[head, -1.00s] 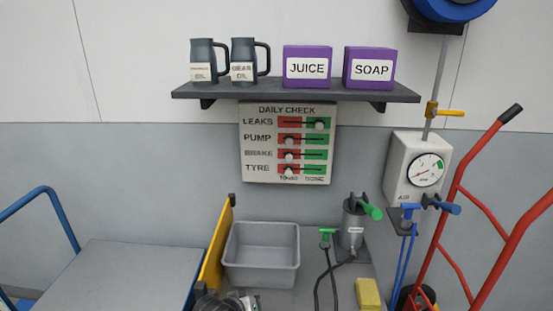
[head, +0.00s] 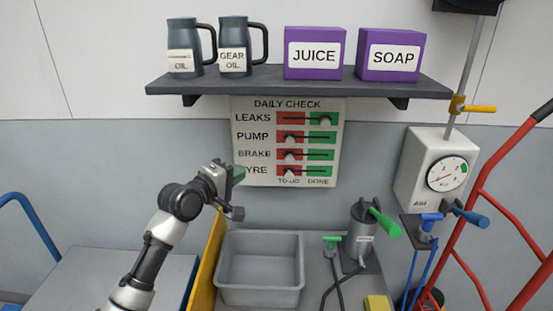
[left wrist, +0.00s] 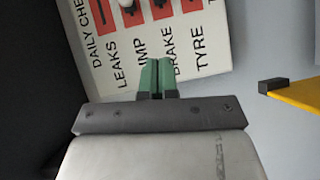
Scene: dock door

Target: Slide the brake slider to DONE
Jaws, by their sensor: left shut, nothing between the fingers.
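The DAILY CHECK board (head: 243,107) hangs on the wall under the shelf. Its brake slider knob (head: 290,155) sits on the red TO-DO side of its row. The pump knob (head: 290,137) and tyre knob (head: 289,172) are also on red; the leaks knob (head: 325,121) is on green DONE. My left gripper (head: 239,174) is shut and empty, at the board's lower left edge, partly covering the TYRE label. In the left wrist view its green fingertips (left wrist: 155,76) point towards the board (left wrist: 222,38), near the BRAKE and PUMP labels. My right gripper is not in view.
The shelf (head: 300,84) above holds two oil jugs and purple JUICE and SOAP boxes. Below stand a grey bin (head: 261,297), a yellow panel (head: 205,268) and a grey pump (head: 358,238). An air gauge (head: 432,150) and red hand truck are at right.

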